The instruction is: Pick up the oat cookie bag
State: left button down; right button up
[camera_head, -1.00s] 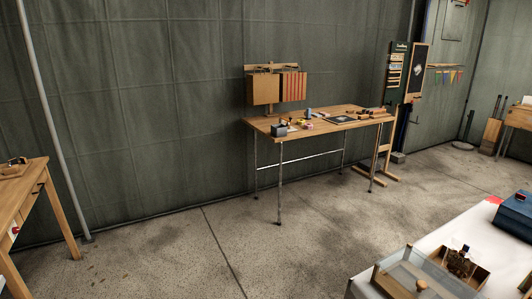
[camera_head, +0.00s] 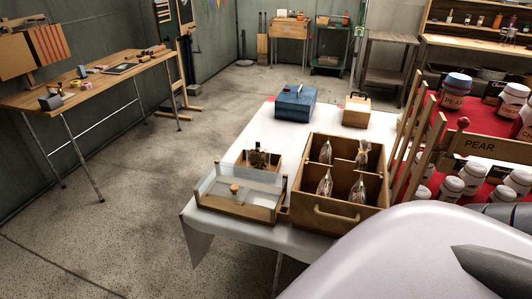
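Several small clear bags with brown contents stand upright in a wooden crate (camera_head: 348,213) with four compartments on the white-covered table. One bag (camera_head: 325,186) is in the near left compartment and another (camera_head: 357,191) in the near right. A third bag (camera_head: 326,152) is in the far left and a fourth (camera_head: 363,154) in the far right. Their labels are too small to read, so I cannot tell which one is the oat cookie bag. Neither of my grippers shows clearly in view.
A glass-topped wooden box (camera_head: 240,200) and a small wooden tray (camera_head: 272,174) stand left of the crate. A blue box (camera_head: 296,103) and a wooden box (camera_head: 356,112) are behind. A jar rack (camera_head: 485,146) stands right. The floor (camera_head: 150,215) at left is open.

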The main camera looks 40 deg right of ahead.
aim_at(325, 157)
jog(key=z, duration=4.1)
jog(key=k+j+u, duration=0.2)
jog(key=u, duration=0.15)
jog(key=k+j+u, duration=0.2)
jog(key=u, duration=0.2)
jog(key=k+j+u, duration=0.1)
jog(key=j+u, duration=0.25)
